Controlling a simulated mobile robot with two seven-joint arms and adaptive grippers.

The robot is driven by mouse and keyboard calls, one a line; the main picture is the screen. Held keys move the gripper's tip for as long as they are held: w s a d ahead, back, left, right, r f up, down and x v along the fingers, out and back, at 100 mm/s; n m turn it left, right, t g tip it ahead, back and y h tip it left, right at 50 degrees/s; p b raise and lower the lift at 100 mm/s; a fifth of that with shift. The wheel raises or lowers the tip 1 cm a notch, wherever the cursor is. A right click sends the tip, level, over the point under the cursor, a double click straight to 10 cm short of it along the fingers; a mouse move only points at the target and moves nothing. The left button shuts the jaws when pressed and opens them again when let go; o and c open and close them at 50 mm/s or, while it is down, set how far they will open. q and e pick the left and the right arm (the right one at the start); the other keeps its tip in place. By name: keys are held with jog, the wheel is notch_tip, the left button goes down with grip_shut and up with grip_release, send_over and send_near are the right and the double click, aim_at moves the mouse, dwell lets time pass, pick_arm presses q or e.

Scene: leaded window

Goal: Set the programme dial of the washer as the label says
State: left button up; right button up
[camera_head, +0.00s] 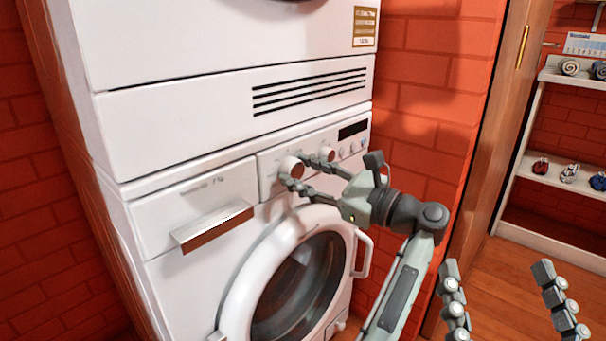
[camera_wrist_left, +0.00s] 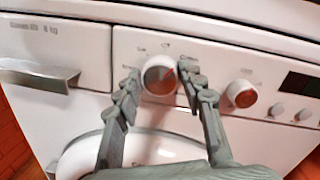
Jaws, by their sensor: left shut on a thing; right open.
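The washer (camera_head: 215,188) is white, with a control panel above its round door. My left gripper (camera_head: 306,172) is shut on this dial, one finger on each side (camera_wrist_left: 159,84). A second knob with a red face (camera_wrist_left: 242,93) sits to its right, apart from the fingers. A gold-and-white label (camera_head: 364,27) is on the upper machine; its text is too small to read. My right gripper (camera_head: 505,290) is open and empty at lower right.
A drawer handle (camera_head: 212,228) juts out left of the dial. The round door (camera_head: 285,285) and its handle (camera_head: 362,254) lie below. A dark display (camera_head: 353,130) and small buttons are to the right. A shelf (camera_head: 565,180) with small items stands beyond the doorway.

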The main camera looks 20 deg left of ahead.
dwell(0.4)
pick_arm(q)
jog(key=o, duration=1.2)
jog(key=shift+c, duration=0.2)
jog(key=shift+d, duration=0.1)
jog(key=v, duration=1.1)
jog(key=shift+s+d, duration=0.15)
jog(key=shift+d, duration=0.25)
jog(key=shift+f, duration=0.1)
